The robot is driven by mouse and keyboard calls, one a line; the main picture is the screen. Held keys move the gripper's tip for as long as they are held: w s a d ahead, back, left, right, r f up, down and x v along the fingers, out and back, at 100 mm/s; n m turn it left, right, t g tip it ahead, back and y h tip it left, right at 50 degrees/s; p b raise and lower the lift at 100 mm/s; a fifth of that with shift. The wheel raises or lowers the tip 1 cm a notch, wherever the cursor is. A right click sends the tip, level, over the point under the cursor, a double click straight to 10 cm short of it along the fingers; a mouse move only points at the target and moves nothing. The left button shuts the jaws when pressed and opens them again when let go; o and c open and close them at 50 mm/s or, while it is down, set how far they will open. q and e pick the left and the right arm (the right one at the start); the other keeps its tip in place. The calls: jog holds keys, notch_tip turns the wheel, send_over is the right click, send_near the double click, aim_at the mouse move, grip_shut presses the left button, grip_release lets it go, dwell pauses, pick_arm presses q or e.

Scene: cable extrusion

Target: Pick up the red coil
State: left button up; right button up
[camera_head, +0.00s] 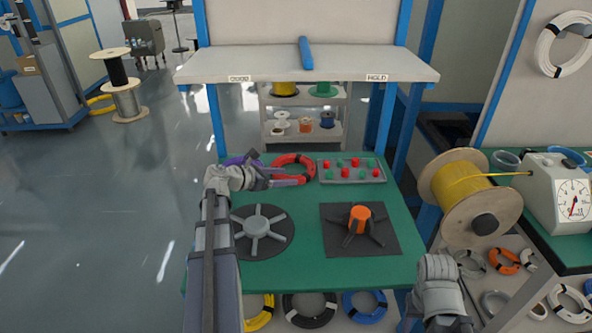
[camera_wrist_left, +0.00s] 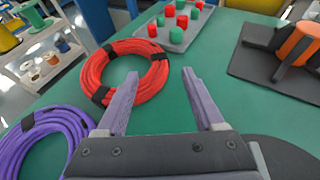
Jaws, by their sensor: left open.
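The red coil (camera_head: 293,160) lies flat at the back of the green table, between a purple coil and a grey tray. It has black ties. In the left wrist view the red coil (camera_wrist_left: 90,75) lies just ahead of my left gripper (camera_wrist_left: 157,80), whose fingers are apart with nothing between them. In the head view my left gripper (camera_head: 285,179) reaches in from the left, close to the front of the red coil. My right arm shows at the bottom right of the head view; its fingers are not visible.
A purple coil (camera_wrist_left: 42,138) lies left of the red one, partly hidden by my arm in the head view. A tray (camera_head: 350,179) of red and green pieces is at right. A grey spoked stand (camera_head: 262,226) and an orange-hubbed stand (camera_head: 360,216) stand in front. A shelf (camera_head: 308,62) overhangs behind.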

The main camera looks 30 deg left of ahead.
aim_at(302, 177)
pick_arm(q)
jog(key=shift+b+x, duration=1.35)
jog(key=shift+x, duration=2.15)
jog(key=shift+a+f, duration=0.1)
jog(key=shift+f, duration=0.05)
jog(key=shift+s, duration=0.1)
grip_shut()
